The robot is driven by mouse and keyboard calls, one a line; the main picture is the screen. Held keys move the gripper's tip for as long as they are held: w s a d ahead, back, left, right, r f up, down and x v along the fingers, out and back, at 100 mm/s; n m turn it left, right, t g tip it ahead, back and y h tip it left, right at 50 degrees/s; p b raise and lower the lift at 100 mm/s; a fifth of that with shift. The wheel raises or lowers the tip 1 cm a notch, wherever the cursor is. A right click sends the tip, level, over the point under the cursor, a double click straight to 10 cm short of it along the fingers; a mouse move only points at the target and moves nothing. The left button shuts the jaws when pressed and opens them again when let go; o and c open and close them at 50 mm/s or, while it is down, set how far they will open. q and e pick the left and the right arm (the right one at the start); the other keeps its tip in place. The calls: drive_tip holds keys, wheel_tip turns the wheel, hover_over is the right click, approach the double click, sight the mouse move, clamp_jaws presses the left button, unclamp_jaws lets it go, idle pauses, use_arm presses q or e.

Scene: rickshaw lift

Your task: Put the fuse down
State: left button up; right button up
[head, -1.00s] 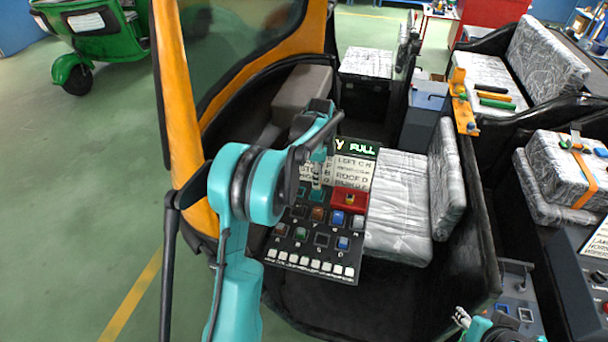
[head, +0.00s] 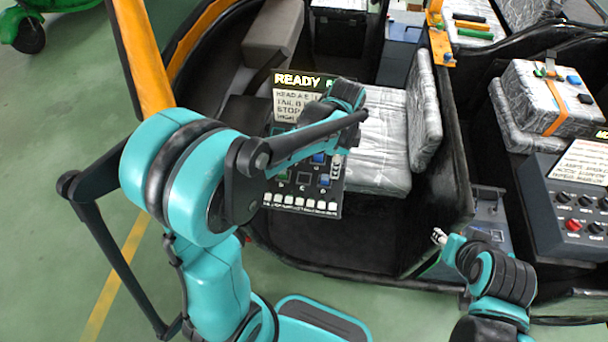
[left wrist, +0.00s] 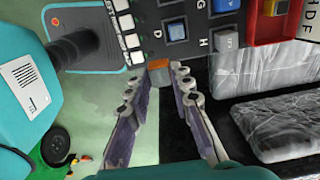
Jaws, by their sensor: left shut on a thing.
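The fuse is a small orange-brown block (left wrist: 158,70) at the fingertips in the left wrist view. My left gripper (left wrist: 164,72) is shut on it. In the head view my left gripper (head: 336,168) is low over the right side of the fuse panel (head: 300,207), and my arm hides much of it; I cannot pick out the fuse there. The panel has a lit READY screen, coloured blocks in lettered slots and a row of white keys. In the left wrist view the fuse is beside the panel's edge (left wrist: 150,52); contact is unclear. My right gripper (head: 439,237) is small, at lower right.
Grey patterned seats (head: 380,140) stand right of the panel inside the rickshaw. A grey control box (head: 570,195) with knobs and a red button is at far right. An orange post (head: 147,60) rises at left. Green floor is open at left.

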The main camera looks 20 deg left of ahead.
use_arm(q)
drive_tip(key=a+f, duration=0.2)
drive_tip(key=a, duration=0.1)
drive_tip(key=w+a+f+b, duration=0.1)
drive_tip(key=a+f, duration=0.1)
drive_tip(key=a, duration=0.1)
drive_tip(key=a+f+b, duration=0.1)
drive_tip(key=a+f, duration=0.1)
drive_tip(key=a, duration=0.2)
drive_tip(key=shift+w+f, duration=0.15)
wheel_tip(320, 180, down, 3)
drive_tip(key=shift+f+b, duration=0.2)
drive_tip(key=shift+b, duration=0.75)
drive_tip(key=shift+f, duration=0.25)
drive_tip(key=shift+f, duration=0.15)
drive_tip(key=o, duration=0.7)
drive_tip(key=shift+o, duration=0.2)
